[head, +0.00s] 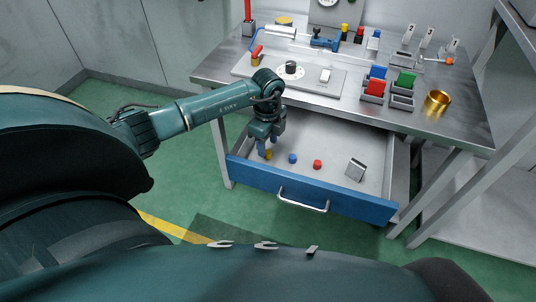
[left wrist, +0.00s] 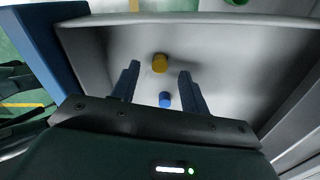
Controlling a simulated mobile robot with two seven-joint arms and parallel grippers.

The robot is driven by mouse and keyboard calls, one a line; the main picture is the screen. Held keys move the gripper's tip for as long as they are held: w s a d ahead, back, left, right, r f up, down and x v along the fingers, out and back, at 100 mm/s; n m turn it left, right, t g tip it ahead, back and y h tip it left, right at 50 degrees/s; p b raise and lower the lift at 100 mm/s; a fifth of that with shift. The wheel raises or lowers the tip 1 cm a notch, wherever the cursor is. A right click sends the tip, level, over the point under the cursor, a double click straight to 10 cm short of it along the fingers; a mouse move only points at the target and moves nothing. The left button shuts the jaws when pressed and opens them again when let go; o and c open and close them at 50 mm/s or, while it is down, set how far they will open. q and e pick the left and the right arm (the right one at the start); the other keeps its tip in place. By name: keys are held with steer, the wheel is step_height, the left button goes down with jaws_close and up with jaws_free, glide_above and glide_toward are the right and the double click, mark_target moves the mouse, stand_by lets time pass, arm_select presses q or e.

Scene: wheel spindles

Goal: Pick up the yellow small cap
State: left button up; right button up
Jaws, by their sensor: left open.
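The yellow small cap (head: 268,154) is in the open drawer (head: 345,142), near its left end. It shows in the left wrist view (left wrist: 160,62) just beyond the fingertips, lined up with the gap between them. My left gripper (head: 264,149) reaches down into the drawer beside the cap, open and empty. In the left wrist view its two blue fingers (left wrist: 158,71) stand apart. A blue cap (head: 292,158) lies to the right of the yellow one; in the left wrist view a blue cap (left wrist: 165,99) appears lower between the fingers. My right gripper is not in view.
A red cap (head: 317,164) and a grey metal block (head: 356,168) lie farther right in the drawer. The drawer's blue front (head: 310,193) has a handle. The workbench above holds red, blue and green parts in trays and a brass cup (head: 437,103).

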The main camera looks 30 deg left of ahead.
mark_target(268, 154)
arm_select(q)
steer(key=shift+f, duration=1.5)
steer(key=shift+c, duration=0.4)
jaws_close()
